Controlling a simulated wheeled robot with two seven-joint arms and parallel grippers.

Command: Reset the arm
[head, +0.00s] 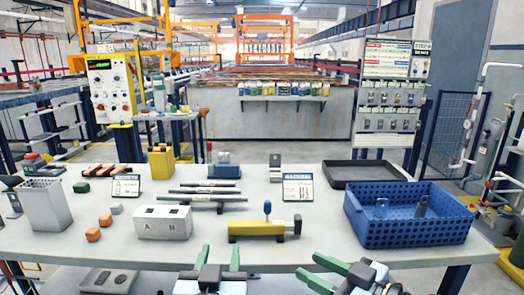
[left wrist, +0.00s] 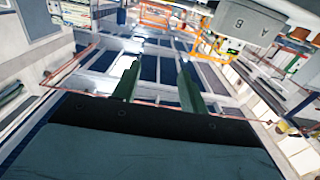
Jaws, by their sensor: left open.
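My left gripper (head: 220,252) is at the front edge of the table in the head view, with its two green fingers pointing up and apart. In the left wrist view the same gripper (left wrist: 157,66) shows an open gap between its green fingers and nothing held. My right gripper (head: 309,264) is at the front edge farther right, its green fingers spread and slanting to the upper left, with nothing between them. The white table (head: 330,232) lies beyond both grippers. Neither gripper visibly touches an object.
A yellow fixture with a blue knob (head: 262,229) stands beyond my left gripper. A white box marked A and B (head: 163,222) is to its left. A blue perforated crate (head: 410,234) holds small items at right. A black tray (head: 365,174) lies behind it. Several orange blocks sit at left.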

